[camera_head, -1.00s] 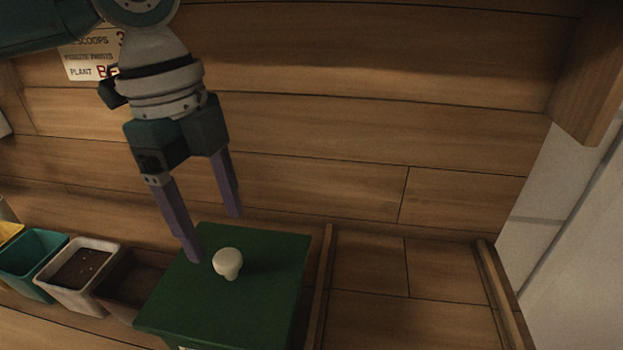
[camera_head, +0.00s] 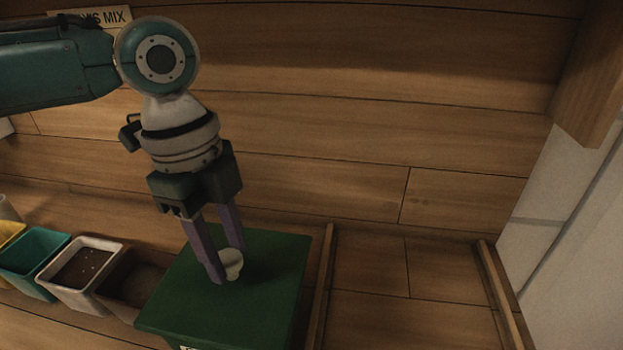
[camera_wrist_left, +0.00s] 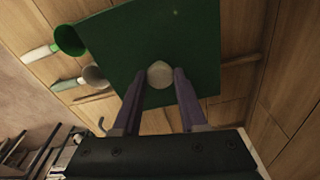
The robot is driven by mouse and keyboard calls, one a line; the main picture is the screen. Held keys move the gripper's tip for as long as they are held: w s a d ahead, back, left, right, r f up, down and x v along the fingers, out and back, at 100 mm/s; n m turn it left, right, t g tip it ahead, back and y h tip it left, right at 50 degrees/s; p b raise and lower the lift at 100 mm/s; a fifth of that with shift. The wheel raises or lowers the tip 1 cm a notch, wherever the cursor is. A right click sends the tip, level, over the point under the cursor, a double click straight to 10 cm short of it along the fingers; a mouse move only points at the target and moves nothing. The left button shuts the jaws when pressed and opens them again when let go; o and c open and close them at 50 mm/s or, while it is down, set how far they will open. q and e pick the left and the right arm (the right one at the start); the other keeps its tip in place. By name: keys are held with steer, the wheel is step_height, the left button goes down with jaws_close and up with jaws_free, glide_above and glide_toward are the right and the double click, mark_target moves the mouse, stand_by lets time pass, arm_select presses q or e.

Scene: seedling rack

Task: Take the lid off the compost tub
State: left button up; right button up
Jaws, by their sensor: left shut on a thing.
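The compost tub's green lid (camera_head: 268,300) is on the tub, flat and square, at the lower middle of the head view. A pale round knob (camera_head: 233,262) stands on its middle. My left gripper (camera_head: 229,266) has come down from above, and its purple fingers are shut on the knob. In the left wrist view the lid (camera_wrist_left: 135,45) fills the middle, and the knob (camera_wrist_left: 160,74) is between the fingertips of the left gripper (camera_wrist_left: 164,73). The tub's body is mostly hidden under the lid. My right gripper does not show.
Left of the tub stand a brown pot (camera_head: 128,284), a white pot of soil (camera_head: 62,291) and a teal pot (camera_head: 22,285). A wooden strip (camera_head: 322,285) runs close along the right. The wrist view shows a green scoop (camera_wrist_left: 68,41) and a pale scoop (camera_wrist_left: 93,77).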

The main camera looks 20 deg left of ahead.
arm_select(q)
jaws_close()
steer(key=shift+r, duration=0.1)
stand_by(0.4)
